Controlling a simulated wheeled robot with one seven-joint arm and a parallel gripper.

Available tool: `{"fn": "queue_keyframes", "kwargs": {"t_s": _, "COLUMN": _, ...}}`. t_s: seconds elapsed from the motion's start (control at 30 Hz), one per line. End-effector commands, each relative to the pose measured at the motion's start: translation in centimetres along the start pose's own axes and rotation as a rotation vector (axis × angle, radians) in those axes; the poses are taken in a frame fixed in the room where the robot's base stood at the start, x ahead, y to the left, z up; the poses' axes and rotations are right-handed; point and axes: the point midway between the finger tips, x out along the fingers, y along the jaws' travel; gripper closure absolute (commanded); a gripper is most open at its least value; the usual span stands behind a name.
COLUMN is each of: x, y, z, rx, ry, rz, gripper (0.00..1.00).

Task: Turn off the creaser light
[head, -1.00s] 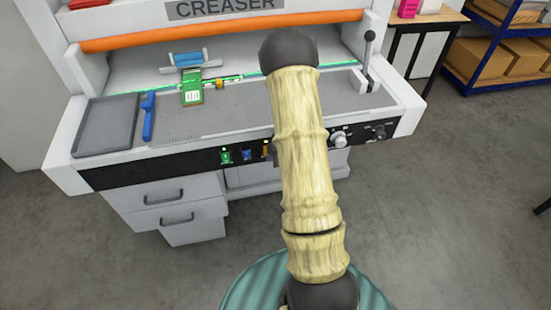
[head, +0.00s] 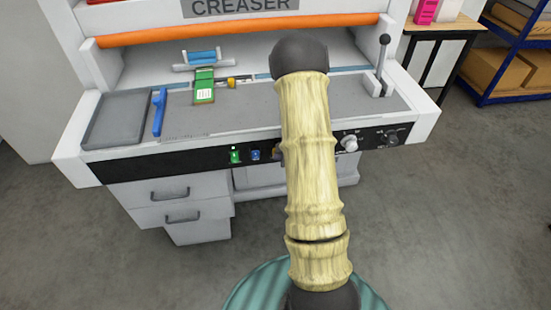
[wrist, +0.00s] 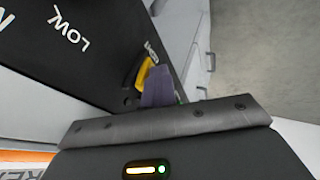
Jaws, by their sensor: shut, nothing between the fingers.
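The creaser (head: 105,165) is a white machine with an orange roller bar. The light strip (head: 263,76) along the back of its bed looks dull blue-grey, with no green glow. On the black front panel (head: 130,168) are a green switch (head: 235,155) and a blue switch (head: 255,154). A yellow switch (wrist: 143,73) shows in the wrist view, right beside the purple-grey fingertips of my gripper (wrist: 157,86). Contact between them cannot be told. My gripper is shut and empty; in the head view my arm hides it.
The bed holds a grey tray (head: 117,120), a blue-handled tool (head: 159,112) and a green piece (head: 204,87). Knobs (head: 349,143) sit to the right of my arm on the panel. A lever (head: 384,65) stands at the right.

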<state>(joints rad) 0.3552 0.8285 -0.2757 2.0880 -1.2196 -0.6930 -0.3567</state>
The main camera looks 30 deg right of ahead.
Motion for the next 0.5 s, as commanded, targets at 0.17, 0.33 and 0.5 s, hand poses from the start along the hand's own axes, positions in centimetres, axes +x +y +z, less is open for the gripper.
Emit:
{"fn": "queue_keyframes", "kwargs": {"t_s": 0.17, "x": -0.2, "y": 0.2, "z": -0.1, "rx": 0.000, "ry": 0.000, "rz": 0.002, "gripper": 1.00}}
{"fn": "queue_keyframes", "kwargs": {"t_s": 0.33, "x": -0.8, "y": 0.6, "z": -0.4, "rx": 0.000, "ry": 0.000, "rz": 0.002, "gripper": 1.00}}
{"fn": "queue_keyframes", "kwargs": {"t_s": 0.5, "x": -1.4, "y": 1.0, "z": -0.7, "rx": 0.000, "ry": 0.001, "rz": 0.004, "gripper": 1.00}}
